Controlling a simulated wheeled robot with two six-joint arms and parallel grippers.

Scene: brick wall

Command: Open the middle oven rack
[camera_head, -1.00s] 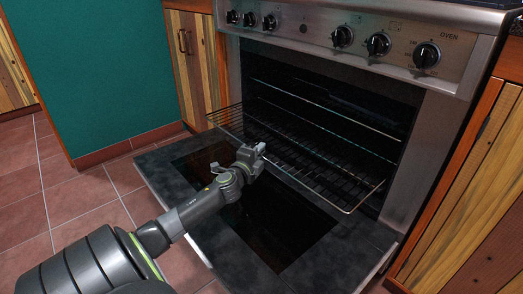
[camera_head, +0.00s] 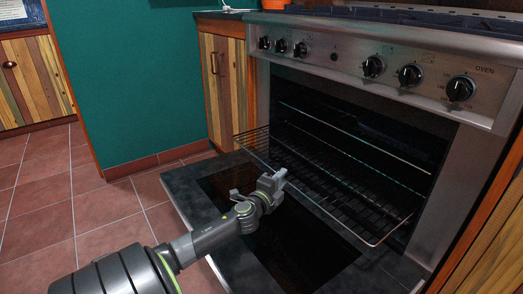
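The oven (camera_head: 474,150) stands with its dark door (camera_head: 190,195) folded down flat in front. A wire rack (camera_head: 340,193) is slid partly out above the door. Thin bright bars (camera_head: 350,133) cross the dark cavity above it; I cannot tell whether they are racks or rails. My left gripper (camera_head: 279,180) is at the front edge of the pulled-out rack, over the door. Its fingers overlap the rack edge in the picture; whether they grip it cannot be told. My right gripper is not in view.
Control knobs (camera_head: 410,76) line the panel above the cavity. A wooden cabinet (camera_head: 228,90) and a green wall (camera_head: 125,80) stand left of the oven. The tiled floor (camera_head: 35,210) at the left is clear.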

